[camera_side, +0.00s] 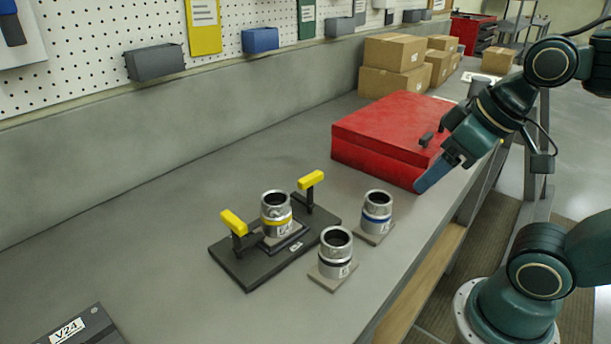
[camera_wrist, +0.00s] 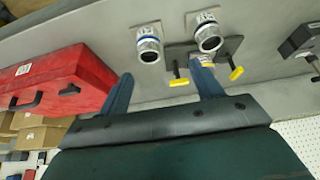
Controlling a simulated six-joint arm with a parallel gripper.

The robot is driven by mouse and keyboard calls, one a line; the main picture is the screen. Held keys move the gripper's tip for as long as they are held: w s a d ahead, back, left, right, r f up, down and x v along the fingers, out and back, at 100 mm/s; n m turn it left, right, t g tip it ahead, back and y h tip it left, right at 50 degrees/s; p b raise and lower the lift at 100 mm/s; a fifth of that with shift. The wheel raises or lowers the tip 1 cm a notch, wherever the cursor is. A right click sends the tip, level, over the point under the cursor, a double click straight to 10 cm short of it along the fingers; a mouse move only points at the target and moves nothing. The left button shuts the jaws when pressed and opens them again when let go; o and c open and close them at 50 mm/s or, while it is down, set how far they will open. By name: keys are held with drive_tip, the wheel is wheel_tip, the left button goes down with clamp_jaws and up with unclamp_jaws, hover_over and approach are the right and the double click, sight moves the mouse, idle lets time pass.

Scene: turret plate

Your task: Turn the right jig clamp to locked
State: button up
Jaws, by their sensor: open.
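The dark jig plate (camera_side: 245,268) lies on the grey bench with a yellow-handled clamp at each end. The right clamp (camera_side: 311,180) has its handle raised on a dark post, slanting up to the right. The left clamp (camera_side: 234,222) has its handle pointing a different way. A metal cylinder with a yellow band (camera_side: 276,214) stands between them. My gripper (camera_side: 435,174) is open and empty, high to the right of the jig, beside the red case. In the wrist view, both clamps (camera_wrist: 179,80) (camera_wrist: 236,73) show beyond my open fingers (camera_wrist: 161,70). The right finger partly hides the jig.
A blue-banded cylinder (camera_side: 376,212) and a dark-banded cylinder (camera_side: 335,251) stand on small plates in front of the jig. A red case (camera_side: 385,130) lies behind it to the right. Cardboard boxes (camera_side: 395,60) are farther back.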

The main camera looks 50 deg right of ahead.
drive_tip(key=shift+o, duration=0.7)
drive_tip(key=shift+w+r, duration=0.2)
wheel_tip(320, 180, up, 5)
drive_tip(key=m+g, duration=0.1)
drive_tip(key=g, duration=0.5)
hover_over(310, 176)
drive_tip(key=shift+f, duration=0.15)
drive_tip(key=shift+f, duration=0.1)
drive_tip(key=shift+f, duration=6.8)
drive_tip(key=shift+c, duration=0.5)
drive_tip(key=c, duration=0.9)
